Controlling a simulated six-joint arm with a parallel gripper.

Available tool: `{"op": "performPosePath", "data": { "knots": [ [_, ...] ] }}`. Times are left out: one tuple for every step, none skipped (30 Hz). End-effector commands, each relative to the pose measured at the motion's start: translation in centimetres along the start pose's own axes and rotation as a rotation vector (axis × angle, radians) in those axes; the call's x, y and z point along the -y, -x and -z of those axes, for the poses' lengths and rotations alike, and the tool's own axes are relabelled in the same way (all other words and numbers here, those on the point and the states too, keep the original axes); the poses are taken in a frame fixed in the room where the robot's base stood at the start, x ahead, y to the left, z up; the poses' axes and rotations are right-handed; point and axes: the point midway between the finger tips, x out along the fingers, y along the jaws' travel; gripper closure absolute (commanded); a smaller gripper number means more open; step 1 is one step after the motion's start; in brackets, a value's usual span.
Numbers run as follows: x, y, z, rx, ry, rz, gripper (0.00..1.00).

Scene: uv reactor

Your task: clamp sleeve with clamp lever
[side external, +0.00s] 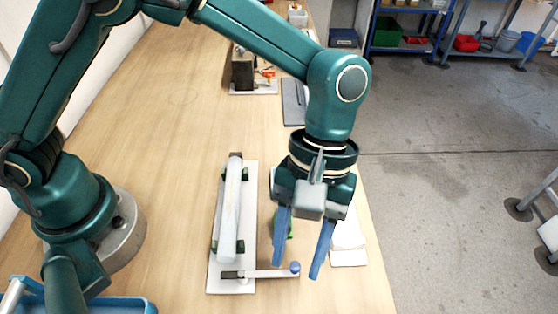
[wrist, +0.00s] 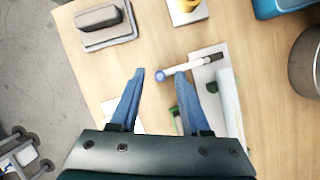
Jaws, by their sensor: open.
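The sleeve (side external: 231,210) is a pale tube lying lengthwise in green cradles on a white base plate (side external: 247,287). It also shows in the wrist view (wrist: 230,108), at the right. The clamp lever (side external: 262,273) is a light bar with a blue knob at its end, at the near end of the plate, pointing right. In the wrist view the lever (wrist: 188,69) lies just beyond the fingertips, its knob near the gap between them. My gripper (side external: 296,270) is open and empty, with blue fingers pointing down; it also shows in the wrist view (wrist: 160,73).
A white plate (side external: 349,257) lies partly behind my gripper at the table's right edge. A grey block on a base (wrist: 106,26) and a yellow part (wrist: 184,10) stand on the table in the wrist view. A blue tray (side external: 130,305) sits at the near left.

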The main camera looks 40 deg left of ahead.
Motion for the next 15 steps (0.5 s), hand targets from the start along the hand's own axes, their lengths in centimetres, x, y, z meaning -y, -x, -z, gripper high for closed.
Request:
{"op": "performPosePath", "data": {
  "knots": [
    [0.03, -0.35, -0.02, 0.001, 0.000, 0.001, 0.53],
    [0.04, -0.47, -0.03, 0.001, 0.000, 0.001, 0.53],
    [0.04, -0.59, -0.02, 0.001, 0.001, 0.001, 0.53],
    [0.03, -0.63, -0.01, 0.000, 0.001, 0.000, 0.53],
    [0.02, -0.65, 0.00, 0.000, 0.001, 0.000, 0.53],
    [0.02, -0.65, 0.01, 0.000, 0.001, 0.000, 0.53],
    [0.01, -0.64, 0.01, 0.000, 0.001, -0.001, 0.53],
    [0.01, -0.64, 0.01, 0.000, 0.001, -0.001, 0.53],
    [0.01, -0.63, 0.01, 0.000, 0.001, -0.001, 0.53],
    [0.02, -0.62, 0.01, 0.000, 0.001, -0.001, 0.53],
    [0.01, -0.62, 0.01, -0.001, 0.001, -0.001, 0.65],
    [0.02, -0.61, 0.01, -0.001, 0.001, -0.001, 0.80],
    [0.02, -0.61, 0.01, -0.001, 0.001, -0.001, 0.92],
    [0.02, -0.61, 0.01, -0.001, 0.001, -0.001, 1.00],
    [0.02, -0.60, 0.01, -0.001, 0.001, -0.001, 1.00]
  ]
}}
